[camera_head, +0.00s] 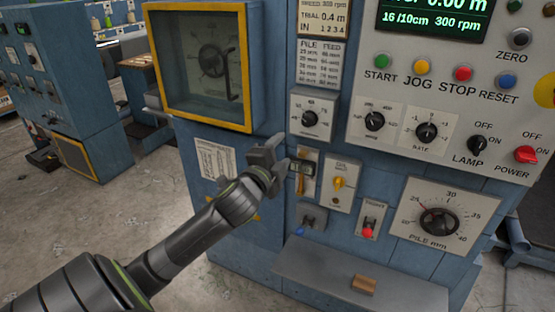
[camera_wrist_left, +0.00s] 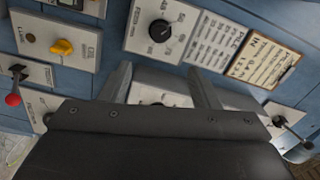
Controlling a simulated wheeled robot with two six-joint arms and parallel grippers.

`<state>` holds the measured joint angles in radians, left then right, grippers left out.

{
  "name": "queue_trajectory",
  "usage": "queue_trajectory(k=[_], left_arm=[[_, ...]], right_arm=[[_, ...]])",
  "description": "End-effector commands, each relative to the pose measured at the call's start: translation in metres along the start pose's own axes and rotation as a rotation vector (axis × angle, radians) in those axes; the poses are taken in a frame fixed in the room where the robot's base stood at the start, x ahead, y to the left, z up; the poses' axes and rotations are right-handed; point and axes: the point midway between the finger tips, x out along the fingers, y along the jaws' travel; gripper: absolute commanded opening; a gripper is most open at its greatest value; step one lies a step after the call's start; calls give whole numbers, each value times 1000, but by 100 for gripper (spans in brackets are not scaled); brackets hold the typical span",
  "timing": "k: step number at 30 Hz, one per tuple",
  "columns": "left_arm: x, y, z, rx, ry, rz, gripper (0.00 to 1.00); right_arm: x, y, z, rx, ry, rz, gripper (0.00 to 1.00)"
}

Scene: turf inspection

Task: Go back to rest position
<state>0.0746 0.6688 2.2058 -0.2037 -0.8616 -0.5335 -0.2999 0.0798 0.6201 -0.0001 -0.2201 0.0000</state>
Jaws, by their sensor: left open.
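My left gripper (camera_head: 272,160) reaches in from the left in the head view and stands in front of the blue machine (camera_head: 262,220). Its jaws are apart with nothing seen between them. It is close to a small plate with a dark display and a yellowish part (camera_head: 301,172), just right of the fingers. In the left wrist view the two fingers (camera_wrist_left: 160,88) are spread in front of a pale plate (camera_wrist_left: 152,95), mostly hidden behind the gripper body. Whether the fingers touch the panel I cannot tell. My right gripper is not in view.
A yellow-framed window (camera_head: 247,70) is up and left of the gripper. A yellow knob (camera_head: 339,183), a red-tipped lever (camera_head: 368,232) and a pile dial (camera_head: 438,220) are to the right. A shelf (camera_head: 320,280) with a small wooden block (camera_head: 363,284) juts out below. Concrete floor (camera_head: 90,225) is clear at left.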

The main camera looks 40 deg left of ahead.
Motion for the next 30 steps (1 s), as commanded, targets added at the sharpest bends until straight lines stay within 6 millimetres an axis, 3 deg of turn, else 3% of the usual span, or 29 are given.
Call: queue_trajectory(k=[7,24,28,30], left_arm=[[-15,0,0,0,0,-1,56],[-14,1,1,-2,-2,2,56],[-6,25,14,-33,-32,48,56],[2,55,30,-70,-68,101,56]], right_arm=[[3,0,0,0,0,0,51],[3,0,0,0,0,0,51],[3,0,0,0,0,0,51],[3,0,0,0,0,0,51]])
